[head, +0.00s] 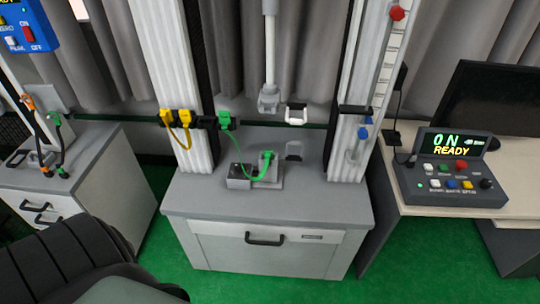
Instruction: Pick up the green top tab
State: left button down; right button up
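A green tab-like plug (225,119) sits at the end of a black bar on the left column of the drop tower, beside a yellow plug. A green cable runs down from it. A second, lower green plug (267,156) stands on the small grey block on the cabinet top, at the cable's other end. I cannot tell for certain which green part is called the top tab; the upper plug is the higher one. Neither of my grippers shows in the head view.
A yellow plug (167,117) with a yellow cable hangs left of the upper green plug. The tower stands on a grey cabinet (210,200). A control box (460,168) reading "ON READY" sits on the right desk. The cabinet's front top is bare.

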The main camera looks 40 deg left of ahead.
aim_at(224, 119)
jog(key=u, duration=1.45)
